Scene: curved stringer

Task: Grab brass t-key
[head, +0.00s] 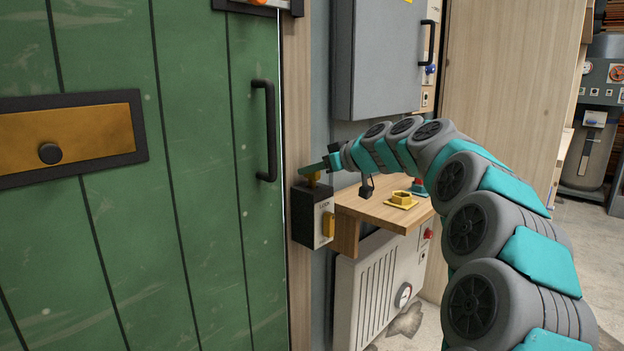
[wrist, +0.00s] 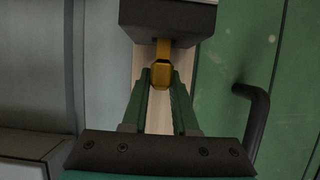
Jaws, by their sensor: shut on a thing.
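The brass t-key (wrist: 162,72) shows in the wrist view between the tips of my gripper (wrist: 161,82). My gripper is shut on it, with one green finger on each side. The key's far end meets a dark lock box (wrist: 168,18). In the head view my gripper (head: 314,170) reaches left to the top of the dark lock box (head: 315,218), and a little of the brass key (head: 312,179) shows just under the fingers. How deep the key sits in the box is hidden.
A green plank door (head: 210,200) with a black handle (head: 265,130) stands left of the box. A wooden shelf (head: 370,212) with a yellow socket piece (head: 401,200) is just right of it. A grey cabinet (head: 378,60) hangs above the shelf.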

